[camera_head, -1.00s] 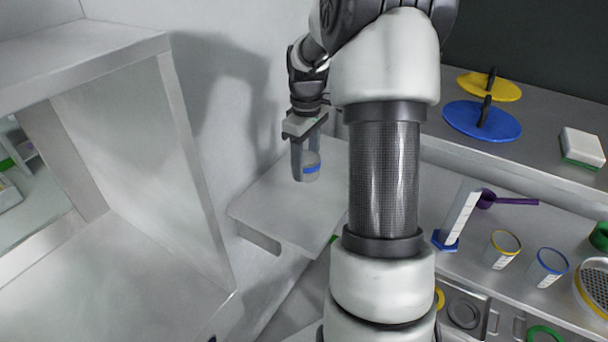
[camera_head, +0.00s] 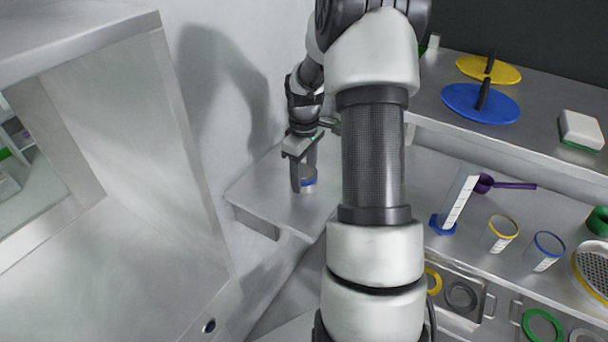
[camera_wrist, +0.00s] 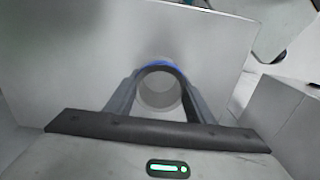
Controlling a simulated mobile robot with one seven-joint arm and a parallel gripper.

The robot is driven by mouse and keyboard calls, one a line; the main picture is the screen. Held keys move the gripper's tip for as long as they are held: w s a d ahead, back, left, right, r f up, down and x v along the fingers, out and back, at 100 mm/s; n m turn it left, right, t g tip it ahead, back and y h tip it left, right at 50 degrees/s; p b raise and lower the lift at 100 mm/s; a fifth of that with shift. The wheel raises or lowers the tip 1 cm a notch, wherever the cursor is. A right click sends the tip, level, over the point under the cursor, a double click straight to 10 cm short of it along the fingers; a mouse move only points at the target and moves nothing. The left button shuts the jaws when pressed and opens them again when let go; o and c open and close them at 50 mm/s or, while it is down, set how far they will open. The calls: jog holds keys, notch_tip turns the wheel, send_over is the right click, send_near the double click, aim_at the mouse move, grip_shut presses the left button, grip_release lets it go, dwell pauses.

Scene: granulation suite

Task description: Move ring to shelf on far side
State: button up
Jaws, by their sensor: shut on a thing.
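My gripper (camera_head: 303,184) is shut on a clear cup with a blue band (camera_head: 309,182), low over the small grey side shelf (camera_head: 262,188); I cannot tell whether the cup touches it. In the wrist view the fingers (camera_wrist: 160,86) hold the cup's sides, and its round mouth and blue edge (camera_wrist: 162,66) show between them. Loose rings lie at the lower right of the head view: a yellow ring (camera_head: 438,282) partly behind my arm, a grey ring (camera_head: 474,297) and a green ring (camera_head: 526,322).
An upper shelf (camera_head: 436,82) holds a yellow disc (camera_head: 505,74), a blue disc (camera_head: 460,104) and a white block (camera_head: 581,130). Below stand a measuring cylinder (camera_head: 460,200), two cups (camera_head: 501,235) and a sieve (camera_head: 594,268). A grey cabinet (camera_head: 150,150) stands left.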

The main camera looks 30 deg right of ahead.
jog(key=o, duration=1.3)
jog(key=shift+f, duration=0.15)
notch_tip(320, 180, up, 12)
jog(key=shift+r+p, duration=0.2)
jog(key=shift+p, duration=0.35)
jog(key=shift+r, duration=0.1)
